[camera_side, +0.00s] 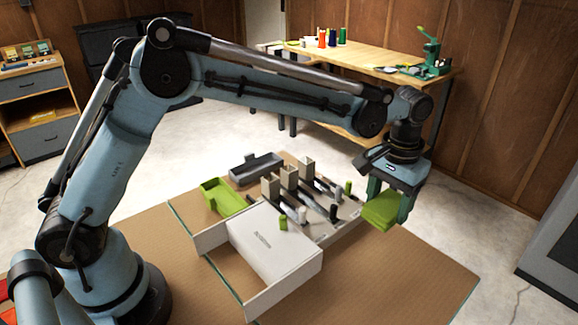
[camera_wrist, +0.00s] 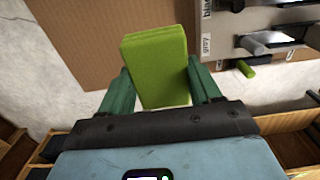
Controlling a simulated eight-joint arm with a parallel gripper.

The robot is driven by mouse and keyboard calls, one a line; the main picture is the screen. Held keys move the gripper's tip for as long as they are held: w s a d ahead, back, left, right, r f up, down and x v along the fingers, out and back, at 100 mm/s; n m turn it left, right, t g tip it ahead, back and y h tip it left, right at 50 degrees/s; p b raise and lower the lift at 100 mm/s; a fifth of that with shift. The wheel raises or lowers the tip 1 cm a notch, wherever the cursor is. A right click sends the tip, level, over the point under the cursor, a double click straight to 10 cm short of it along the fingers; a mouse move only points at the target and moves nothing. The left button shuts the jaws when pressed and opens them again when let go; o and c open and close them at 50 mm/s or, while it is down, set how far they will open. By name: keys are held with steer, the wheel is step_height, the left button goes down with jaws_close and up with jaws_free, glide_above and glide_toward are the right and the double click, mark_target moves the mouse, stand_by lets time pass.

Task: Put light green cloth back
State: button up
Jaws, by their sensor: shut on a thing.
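The light green cloth (camera_side: 381,211) is a folded, layered block held in my gripper (camera_side: 389,202) at the right of the side view. In the wrist view the cloth (camera_wrist: 155,68) sits between the two dark green fingers of my gripper (camera_wrist: 158,88). The fingers are shut on it from both sides. The cloth is in the air above the right part of the brown table mat (camera_side: 425,262). In the side view the far finger is partly hidden behind the cloth.
A rack (camera_side: 335,228) with grey blocks and dark rods stands left of my gripper. A white box (camera_side: 272,240), a lime green tray (camera_side: 222,197) and a dark grey tray (camera_side: 256,168) lie further left. The mat's front right is clear. A wooden workbench (camera_side: 365,62) stands behind.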

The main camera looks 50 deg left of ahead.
steer(key=s+a+r+n, duration=0.4)
steer(key=a+n, duration=0.1)
steer(key=a, duration=0.4)
steer(key=n, duration=1.3)
glide_above(185, 211)
step_height(185, 211, down, 8)
steer(key=shift+a+r, duration=0.1)
steer(key=shift+f, duration=2.05)
steer(key=o, duration=0.9)
steer(key=shift+f, duration=0.1)
